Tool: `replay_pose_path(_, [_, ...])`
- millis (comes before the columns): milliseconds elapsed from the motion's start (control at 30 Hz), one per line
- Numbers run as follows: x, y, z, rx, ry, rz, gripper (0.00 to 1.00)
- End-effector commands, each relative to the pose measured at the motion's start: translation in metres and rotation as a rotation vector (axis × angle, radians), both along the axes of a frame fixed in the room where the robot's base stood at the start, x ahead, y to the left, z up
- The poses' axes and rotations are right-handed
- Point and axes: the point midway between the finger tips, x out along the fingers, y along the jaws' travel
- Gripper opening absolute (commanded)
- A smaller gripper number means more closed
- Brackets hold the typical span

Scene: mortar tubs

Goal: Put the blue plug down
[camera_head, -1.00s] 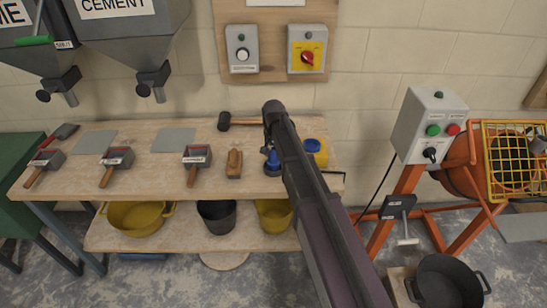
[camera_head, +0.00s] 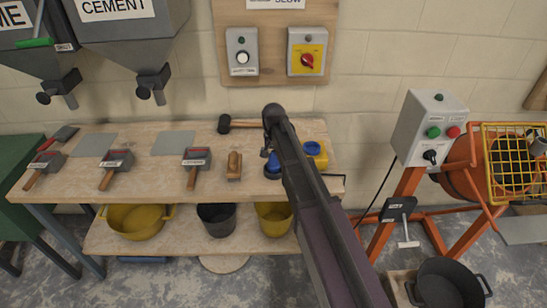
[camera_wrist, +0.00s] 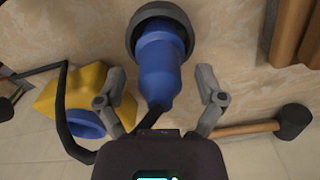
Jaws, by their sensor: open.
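The blue plug (camera_wrist: 162,65) stands on the wooden workbench top, its wide round end with a grey collar away from my gripper in the wrist view. A black cable runs from its near end. In the head view the blue plug (camera_head: 272,166) shows just left of my arm, partly hidden by it. My gripper (camera_wrist: 165,92) is open, with one finger on each side of the plug and a visible gap on both sides. In the head view my gripper (camera_head: 269,149) is mostly hidden by the arm.
A mallet (camera_head: 240,124) lies behind, and a wooden-handled brush (camera_head: 234,166) lies to the left. Several labelled scoops lie farther left. A wall panel (camera_head: 277,50) is behind the bench.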

Motion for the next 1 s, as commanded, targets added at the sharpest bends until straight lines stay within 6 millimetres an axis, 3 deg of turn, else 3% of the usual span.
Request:
replay_pose_path(367, [0.000,0.000,0.012,0.000,0.000,0.000,0.88])
replay_pose_path(1000, [0.000,0.000,0.065,0.000,0.000,0.000,0.88])
